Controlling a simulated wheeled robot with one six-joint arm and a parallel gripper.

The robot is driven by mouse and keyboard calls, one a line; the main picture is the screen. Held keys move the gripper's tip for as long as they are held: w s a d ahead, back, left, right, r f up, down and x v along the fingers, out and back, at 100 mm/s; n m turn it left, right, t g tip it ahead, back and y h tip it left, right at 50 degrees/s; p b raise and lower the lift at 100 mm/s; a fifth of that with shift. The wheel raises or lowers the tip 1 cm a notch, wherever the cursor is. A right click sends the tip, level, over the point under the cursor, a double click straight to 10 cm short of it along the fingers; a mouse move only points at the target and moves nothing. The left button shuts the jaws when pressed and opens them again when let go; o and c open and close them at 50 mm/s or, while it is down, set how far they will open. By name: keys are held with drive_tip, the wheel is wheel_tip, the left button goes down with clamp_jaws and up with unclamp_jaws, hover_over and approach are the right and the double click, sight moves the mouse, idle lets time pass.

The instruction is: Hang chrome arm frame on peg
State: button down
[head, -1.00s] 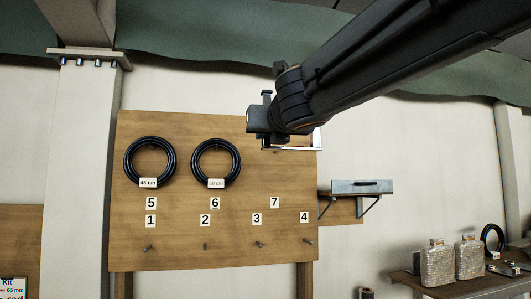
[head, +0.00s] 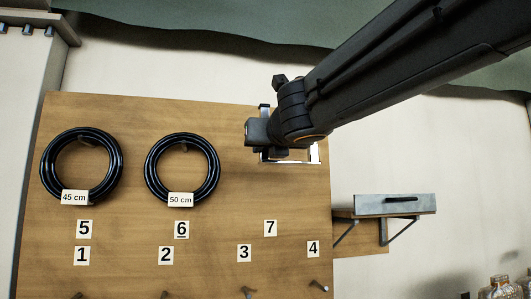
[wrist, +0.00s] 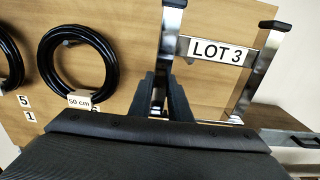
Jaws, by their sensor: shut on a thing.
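The chrome arm frame (head: 316,153) is in front of the upper right of the wooden pegboard (head: 120,115), above label 7 (head: 270,228). In the wrist view the frame (wrist: 256,72) shows two chrome uprights and a crossbar with a "LOT 3" tag (wrist: 215,51). My gripper (head: 262,136) is shut on the frame's left upright; its dark fingers show in the wrist view (wrist: 166,92). I cannot tell whether the frame touches the board.
Black hoses tagged 45 cm (head: 82,165) and 50 cm (head: 182,167) hang to the left, above labels 5 and 6. Pegs, including one below label 3 (head: 247,292), line the lower board. A bracketed shelf (head: 395,204) juts out at the right.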

drive_tip(key=shift+w+a+r, duration=0.1)
drive_tip(key=shift+w+a, duration=0.15)
drive_tip(key=shift+w, duration=0.05)
drive_tip(key=shift+f+b+x, duration=0.15)
drive_tip(key=shift+b+x, duration=0.05)
drive_tip(key=shift+x, duration=2.85)
drive_tip(key=shift+f+b+x, duration=0.1)
drive_tip(key=shift+b+x, duration=0.1)
drive_tip(key=shift+x, duration=2.8)
drive_tip(key=shift+w+f, duration=0.1)
drive_tip(key=shift+w, duration=0.1)
drive_tip(key=shift+f+b, duration=0.8)
drive_tip(key=shift+b, duration=0.15)
drive_tip(key=shift+f, duration=0.1)
drive_tip(key=c, duration=1.6)
unclamp_jaws()
drive_tip(key=shift+o, duration=0.2)
drive_tip(key=shift+s+f, duration=0.1)
